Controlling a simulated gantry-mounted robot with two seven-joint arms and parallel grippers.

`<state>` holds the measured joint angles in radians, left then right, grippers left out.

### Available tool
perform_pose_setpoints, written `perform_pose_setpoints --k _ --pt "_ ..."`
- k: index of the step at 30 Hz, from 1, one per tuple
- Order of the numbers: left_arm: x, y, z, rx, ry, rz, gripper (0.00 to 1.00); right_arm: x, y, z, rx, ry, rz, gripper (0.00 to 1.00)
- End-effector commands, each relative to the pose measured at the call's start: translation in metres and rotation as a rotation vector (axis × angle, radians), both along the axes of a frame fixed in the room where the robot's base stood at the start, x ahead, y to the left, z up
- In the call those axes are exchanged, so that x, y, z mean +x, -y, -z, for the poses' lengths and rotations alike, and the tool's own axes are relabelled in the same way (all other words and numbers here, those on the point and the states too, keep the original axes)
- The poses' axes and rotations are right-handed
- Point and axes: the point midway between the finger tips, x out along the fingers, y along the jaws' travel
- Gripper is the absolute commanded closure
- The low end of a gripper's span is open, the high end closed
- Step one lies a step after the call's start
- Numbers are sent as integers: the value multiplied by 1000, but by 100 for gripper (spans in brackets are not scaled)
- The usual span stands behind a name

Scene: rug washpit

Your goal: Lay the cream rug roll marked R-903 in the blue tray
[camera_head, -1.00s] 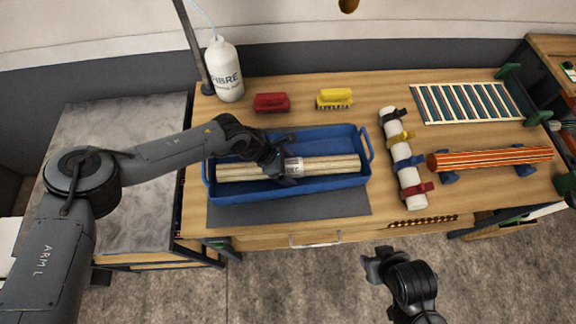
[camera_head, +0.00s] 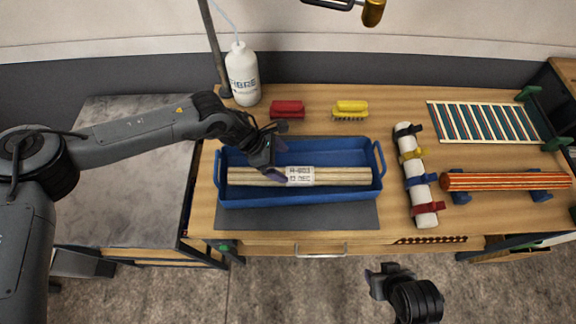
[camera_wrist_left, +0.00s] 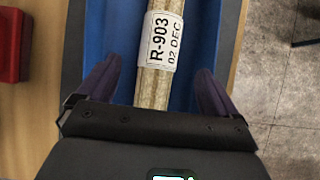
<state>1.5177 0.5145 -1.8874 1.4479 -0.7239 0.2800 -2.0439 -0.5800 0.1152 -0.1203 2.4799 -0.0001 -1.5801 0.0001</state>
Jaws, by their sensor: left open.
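The cream rug roll (camera_head: 340,176) lies lengthwise inside the blue tray (camera_head: 300,197), near its front wall. Its white label reads R-903 in the left wrist view, where the roll (camera_wrist_left: 152,88) runs between my fingers. My left gripper (camera_head: 270,172) is over the left half of the tray, left of the label. Its two purple fingers (camera_wrist_left: 156,85) are spread wide on either side of the roll, with gaps on both sides. My right gripper (camera_head: 380,280) is in front of the bench, over the floor, away from the tray; its finger gap is too unclear to judge.
A grey mat (camera_head: 300,218) shows in front.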

Motion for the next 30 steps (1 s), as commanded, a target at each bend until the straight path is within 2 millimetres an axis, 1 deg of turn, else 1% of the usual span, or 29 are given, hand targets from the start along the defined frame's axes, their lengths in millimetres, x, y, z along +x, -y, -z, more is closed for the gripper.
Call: perform_pose_setpoints --k 1,5,8,11,14,15,17,18,20,21,23,24,26,27,29,30 --pt "0 -3 -4 -1 1 -1 7 0 0 0 0 0 0 57" --pt "-2 -6 -10 -2 -1 0 7 0 1 0 -3 0 -2 57" --pt "-7 3 -8 -16 -12 -11 7 0 1 0 -5 0 -4 57" --pt "-22 28 1 -57 -39 -42 7 0 2 1 -8 0 -5 57" --pt "-47 69 10 -132 -89 -114 7 0 2 0 -8 0 -6 57" --pt "-59 90 12 -174 -119 -156 7 0 2 0 -8 0 -6 57" --pt "-79 121 11 -246 -173 -235 7 0 2 0 -9 0 -5 57" --pt "-91 140 7 -297 -214 -297 7 0 2 0 -8 0 -6 57" --pt "-106 166 -1 -377 -283 -398 7 0 2 0 -8 0 -5 57" --pt "-115 181 -9 -431 -334 -471 7 0 2 0 -8 0 -5 57" --pt "-126 199 -22 -513 -420 -591 7 0 2 0 -8 0 -5 57" --pt "-132 208 -31 -570 -486 -681 7 0 2 0 -7 0 -4 57" --pt "-136 215 -47 -654 -592 -828 7 0 2 0 -6 0 -3 57" --pt "-136 216 -56 -708 -667 -932 7 0 1 0 -5 0 -4 57" --pt "-135 212 -68 -786 -785 -1094 7 0 1 0 -4 0 -3 57" --pt "-132 205 -74 -835 -865 -1208 7 0 1 0 -4 1 -2 57"
